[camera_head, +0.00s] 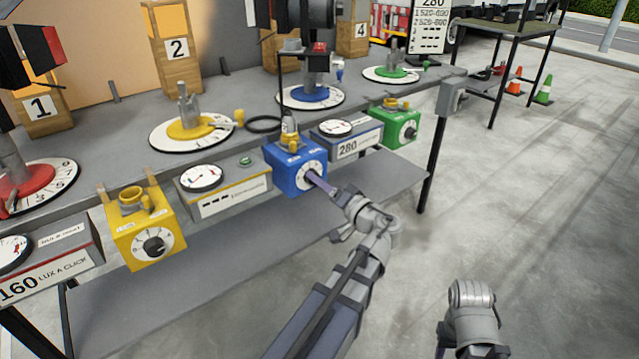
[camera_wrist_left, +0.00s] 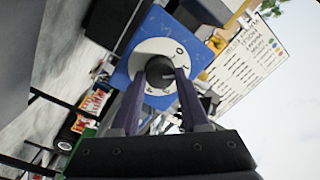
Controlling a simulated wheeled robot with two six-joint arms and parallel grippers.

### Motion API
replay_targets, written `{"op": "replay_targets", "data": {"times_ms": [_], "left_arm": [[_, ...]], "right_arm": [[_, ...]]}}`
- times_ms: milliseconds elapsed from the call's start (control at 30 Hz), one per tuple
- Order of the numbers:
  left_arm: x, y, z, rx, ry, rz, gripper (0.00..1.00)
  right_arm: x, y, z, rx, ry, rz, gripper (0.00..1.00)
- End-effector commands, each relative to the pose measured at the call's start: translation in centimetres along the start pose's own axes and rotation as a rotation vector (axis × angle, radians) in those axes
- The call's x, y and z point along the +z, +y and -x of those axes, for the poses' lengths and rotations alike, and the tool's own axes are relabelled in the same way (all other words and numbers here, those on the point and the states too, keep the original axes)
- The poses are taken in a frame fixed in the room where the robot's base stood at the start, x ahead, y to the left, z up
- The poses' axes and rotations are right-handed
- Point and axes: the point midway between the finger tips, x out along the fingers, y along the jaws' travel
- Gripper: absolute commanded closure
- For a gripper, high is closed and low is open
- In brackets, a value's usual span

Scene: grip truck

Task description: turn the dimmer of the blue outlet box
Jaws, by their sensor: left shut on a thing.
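The blue outlet box (camera_head: 287,164) hangs at the front edge of the workbench, with a white dial on its front face. In the left wrist view the blue box (camera_wrist_left: 201,52) fills the middle, and its round dark dimmer knob (camera_wrist_left: 160,70) sits in the centre of the white dial. My left gripper (camera_head: 312,177) reaches the dial from the lower right. In the left wrist view its two purple fingers (camera_wrist_left: 158,88) are shut on the knob, one on each side. The knob is hidden by the fingers in the head view. My right gripper is not clearly visible.
A yellow box (camera_head: 146,232) with its own knob hangs to the left, and a green box (camera_head: 394,125) to the right. Meters (camera_head: 203,178) (camera_head: 345,135) sit between the boxes. A shelf (camera_head: 240,262) runs below. The floor to the right is open.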

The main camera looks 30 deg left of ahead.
Motion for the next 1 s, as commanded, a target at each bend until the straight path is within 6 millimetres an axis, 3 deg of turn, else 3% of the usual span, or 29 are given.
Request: {"op": "replay_targets", "data": {"times_ms": [500,1000], "left_arm": [[0.12,0.07,0.02,-0.003,0.023,-0.457,1.00],[0.14,0.08,0.02,-0.005,0.035,-0.683,1.00]], "right_arm": [[-0.03,-0.06,-0.42,-0.001,0.000,0.001,0.50],[-0.04,-0.07,-0.53,-0.001,0.000,0.001,0.50]]}}
